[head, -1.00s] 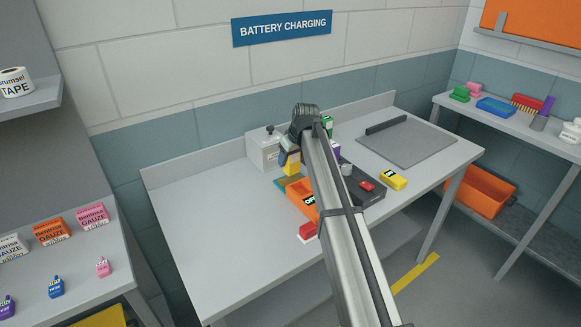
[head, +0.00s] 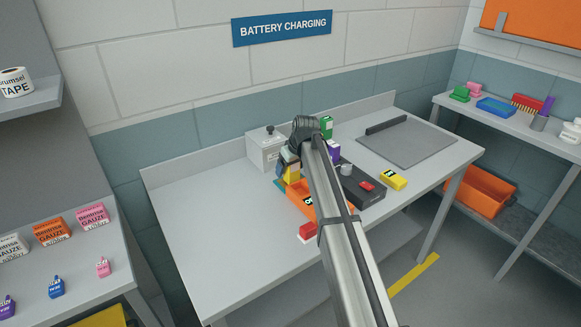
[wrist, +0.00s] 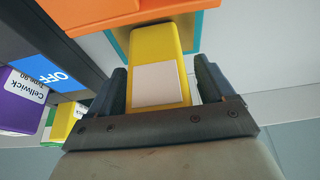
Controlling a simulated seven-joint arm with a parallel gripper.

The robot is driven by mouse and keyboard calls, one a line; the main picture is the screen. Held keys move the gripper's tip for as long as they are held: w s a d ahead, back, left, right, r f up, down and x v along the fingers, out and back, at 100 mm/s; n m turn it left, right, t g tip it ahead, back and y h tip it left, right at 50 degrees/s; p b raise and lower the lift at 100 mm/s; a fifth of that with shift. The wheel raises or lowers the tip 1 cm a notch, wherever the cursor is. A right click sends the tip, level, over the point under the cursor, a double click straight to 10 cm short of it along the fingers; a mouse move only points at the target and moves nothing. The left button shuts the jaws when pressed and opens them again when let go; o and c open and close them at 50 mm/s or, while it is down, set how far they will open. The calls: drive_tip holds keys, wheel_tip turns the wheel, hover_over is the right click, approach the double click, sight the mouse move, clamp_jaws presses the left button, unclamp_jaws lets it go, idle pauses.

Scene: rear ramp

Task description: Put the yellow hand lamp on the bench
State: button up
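The yellow hand lamp (head: 292,173) is a blocky yellow body below my gripper (head: 288,160) in the head view, over the middle of the grey bench (head: 210,210). In the wrist view the lamp (wrist: 158,55) fills the space between the fingers of my gripper (wrist: 163,85), with a pale square on its near face. The fingers lie close along both sides, and it looks gripped. A teal patch (head: 279,185) lies by its lower end. I cannot tell whether the lamp touches what is under it.
An orange item (head: 297,199) is close beside the lamp. A dark unit (head: 361,190), a grey box (head: 266,147), a red block (head: 307,231) and a yellow item with a dark label (head: 393,180) stand around. The bench's left part is clear; a grey mat (head: 408,145) lies right.

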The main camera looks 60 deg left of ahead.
drive_tip(key=v, duration=1.2)
drive_tip(key=shift+r, duration=0.1)
idle(2.1)
